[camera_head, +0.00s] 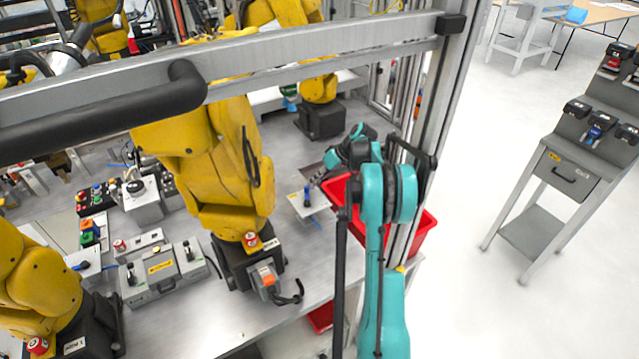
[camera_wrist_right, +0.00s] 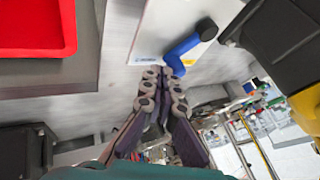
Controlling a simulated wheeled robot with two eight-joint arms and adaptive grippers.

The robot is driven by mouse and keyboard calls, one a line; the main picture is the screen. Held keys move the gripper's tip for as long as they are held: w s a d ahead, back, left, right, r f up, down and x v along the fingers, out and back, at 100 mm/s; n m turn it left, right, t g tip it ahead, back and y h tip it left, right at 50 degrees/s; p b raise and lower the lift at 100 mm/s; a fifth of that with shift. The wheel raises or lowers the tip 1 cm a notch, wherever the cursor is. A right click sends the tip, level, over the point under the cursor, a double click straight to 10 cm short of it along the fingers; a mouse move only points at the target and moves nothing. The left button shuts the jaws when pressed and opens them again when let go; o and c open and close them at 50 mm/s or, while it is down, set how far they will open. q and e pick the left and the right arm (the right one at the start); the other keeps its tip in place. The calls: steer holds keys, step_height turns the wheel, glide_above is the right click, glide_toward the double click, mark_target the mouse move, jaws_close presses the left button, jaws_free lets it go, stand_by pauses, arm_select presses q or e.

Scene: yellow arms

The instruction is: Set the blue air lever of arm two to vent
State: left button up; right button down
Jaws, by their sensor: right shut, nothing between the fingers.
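A blue lever (camera_head: 307,195) stands on a white plate (camera_head: 301,204) beside the middle yellow arm. In the right wrist view the lever (camera_wrist_right: 188,48) has a dark round end on the upper right, and its lower bend lies right at my fingertips. The white plate (camera_wrist_right: 150,30) has a small blue label near its lower edge. My right gripper (camera_head: 318,179) reaches in from the right over the plate. In the wrist view the gripper (camera_wrist_right: 163,76) has its fingers together and empty; I cannot tell whether they touch the lever. My left gripper is out of view.
A red bin (camera_head: 420,228) lies under my right arm. The middle yellow robot arm (camera_head: 225,170) stands left of the plate, on a dark base. A metal frame rail (camera_head: 300,50) crosses above. Another blue lever (camera_head: 82,265) is at the far left.

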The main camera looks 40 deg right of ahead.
steer(key=shift+w+a+f+n+g+y, duration=0.1)
steer(key=shift+w+a+n+g+y, duration=0.3)
steer(key=shift+w+n, duration=0.35)
steer(key=shift+a, duration=0.1)
steer(key=shift+s, duration=0.15)
steer(key=shift+s+a, duration=0.5)
steer(key=shift+s, duration=0.05)
steer(key=v, duration=0.7)
steer(key=shift+r, duration=0.25)
steer(key=shift+s+d, duration=0.1)
